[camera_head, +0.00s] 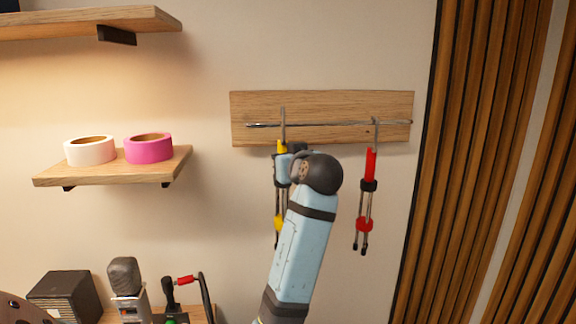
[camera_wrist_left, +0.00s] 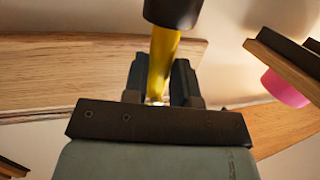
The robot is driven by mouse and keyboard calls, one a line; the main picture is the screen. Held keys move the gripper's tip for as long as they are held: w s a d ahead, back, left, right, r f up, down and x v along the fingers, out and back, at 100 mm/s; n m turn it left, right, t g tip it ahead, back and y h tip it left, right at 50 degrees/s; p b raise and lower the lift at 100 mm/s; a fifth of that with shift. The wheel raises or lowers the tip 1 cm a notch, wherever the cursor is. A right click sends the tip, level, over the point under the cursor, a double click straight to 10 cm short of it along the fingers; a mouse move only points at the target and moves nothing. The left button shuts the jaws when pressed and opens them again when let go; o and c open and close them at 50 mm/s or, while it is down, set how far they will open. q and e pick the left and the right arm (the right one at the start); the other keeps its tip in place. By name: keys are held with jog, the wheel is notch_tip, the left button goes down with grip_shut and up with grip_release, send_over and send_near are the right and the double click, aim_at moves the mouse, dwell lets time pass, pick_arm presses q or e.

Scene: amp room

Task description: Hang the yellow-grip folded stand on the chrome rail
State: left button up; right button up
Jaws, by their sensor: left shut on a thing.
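The yellow-grip folded stand (camera_head: 281,147) hangs upright in my left gripper (camera_head: 283,168), in front of the wooden board. Its metal hook rises to the chrome rail (camera_head: 335,124) and overlaps it left of the middle. I cannot tell whether the hook sits over the rail or just in front of it. My right gripper is not in view.
A red-grip folded stand (camera_head: 370,165) hangs near the rail's right end. A wooden shelf (camera_head: 115,170) at left holds a white tape roll (camera_head: 90,152) and a pink one (camera_head: 149,149). Wooden slats (camera_head: 470,160) cover the right wall. A microphone (camera_head: 125,277) stands lower left.

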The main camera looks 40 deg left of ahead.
pick_arm(q)
jog(key=shift+w+a, duration=0.4)
jog(key=shift+a, duration=0.1)
jog(key=shift+f+b, duration=0.85)
jog(key=shift+f, duration=0.25)
